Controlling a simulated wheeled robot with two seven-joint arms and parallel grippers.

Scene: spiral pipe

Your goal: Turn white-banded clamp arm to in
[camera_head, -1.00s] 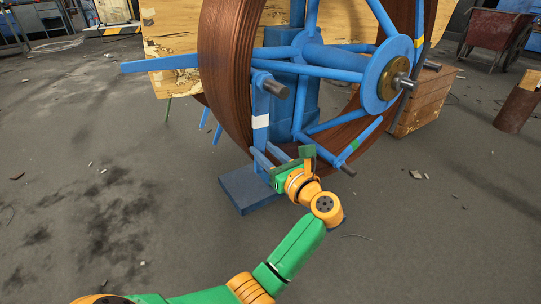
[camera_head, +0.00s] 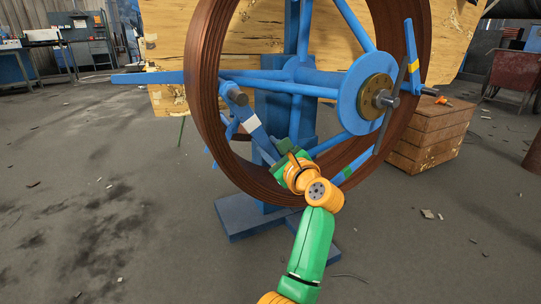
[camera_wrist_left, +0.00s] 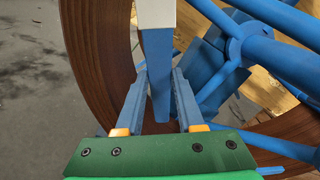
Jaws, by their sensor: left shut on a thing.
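The white-banded clamp arm (camera_head: 265,141) is a blue bar on the front of the wheel-like blue reel. It slopes from a grey pin at upper left down to the right, with its white band (camera_head: 251,124) partway along. My left gripper (camera_head: 281,153) is shut on its lower end. In the left wrist view the blue end of the arm (camera_wrist_left: 160,85) lies between the two fingers, with the white band (camera_wrist_left: 156,14) beyond them. The brown coiled pipe (camera_head: 206,110) rings the reel. My right gripper is not in view.
A green-banded arm (camera_head: 348,173) is close right of my gripper, and a yellow-banded arm (camera_head: 411,50) is at upper right. The hub (camera_head: 372,95) and blue spokes are near. A blue base (camera_head: 240,217) stands below. A wooden crate (camera_head: 430,135) is at right; floor at left is clear.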

